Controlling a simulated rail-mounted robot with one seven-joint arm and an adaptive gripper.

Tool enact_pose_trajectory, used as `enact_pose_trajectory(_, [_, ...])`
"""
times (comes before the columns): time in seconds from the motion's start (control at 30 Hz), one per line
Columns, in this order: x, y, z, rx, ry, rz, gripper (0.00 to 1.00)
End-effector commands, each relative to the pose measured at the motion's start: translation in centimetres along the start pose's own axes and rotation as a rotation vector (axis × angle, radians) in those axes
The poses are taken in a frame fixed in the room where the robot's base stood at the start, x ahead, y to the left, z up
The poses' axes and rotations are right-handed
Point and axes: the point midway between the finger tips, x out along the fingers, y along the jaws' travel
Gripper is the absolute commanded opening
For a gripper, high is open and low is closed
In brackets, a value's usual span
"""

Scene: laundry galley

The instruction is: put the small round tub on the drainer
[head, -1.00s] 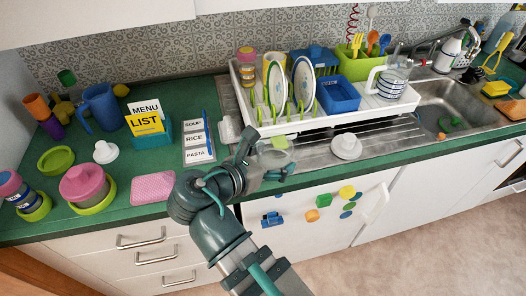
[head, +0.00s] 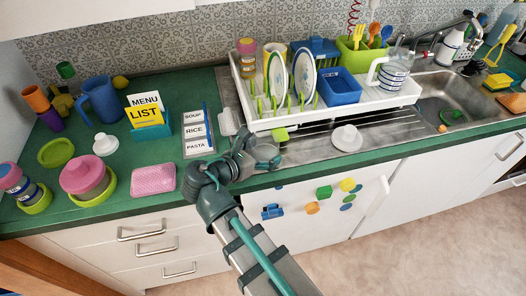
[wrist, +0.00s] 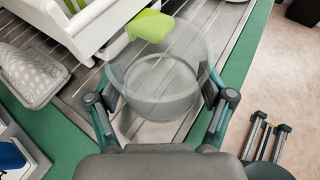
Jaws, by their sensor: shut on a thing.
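The small round tub (wrist: 165,78) is clear and see-through. In the wrist view it sits between the two fingers of my gripper (wrist: 160,96), which is shut on its sides. In the head view the tub (head: 267,153) is faint beside my gripper (head: 258,158), at the front left part of the ridged metal drainer (head: 312,149). The drainer's ridges show through and around the tub in the wrist view. The tub looks upright and low over the drainer; I cannot tell whether its base touches.
A white dish rack (head: 262,122) with plates and a blue bin (head: 338,86) stands behind. A lime-green piece (wrist: 151,25) is just beyond the tub. A white domed lid (head: 346,138) lies to the right on the drainer.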

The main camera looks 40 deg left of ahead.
Motion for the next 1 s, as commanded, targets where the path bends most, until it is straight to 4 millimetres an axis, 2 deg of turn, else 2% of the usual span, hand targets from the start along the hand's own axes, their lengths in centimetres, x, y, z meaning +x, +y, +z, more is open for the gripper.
enact_pose_trajectory(0.4, [0.19, 0.0, -0.51, 0.0, 0.0, 0.0, 0.14])
enact_pose_trajectory(0.43, [0.19, 0.0, -0.51, 0.001, 0.0, 0.0, 0.86])
enact_pose_trajectory(0.5, [0.18, 0.0, -0.5, 0.001, 0.0, 0.0, 0.97])
enact_pose_trajectory(0.53, [0.18, 0.0, -0.49, 0.001, 0.0, 0.0, 1.0])
enact_pose_trajectory(1.0, [-0.32, 0.04, -0.29, 0.0, 0.0, 0.002, 1.0])
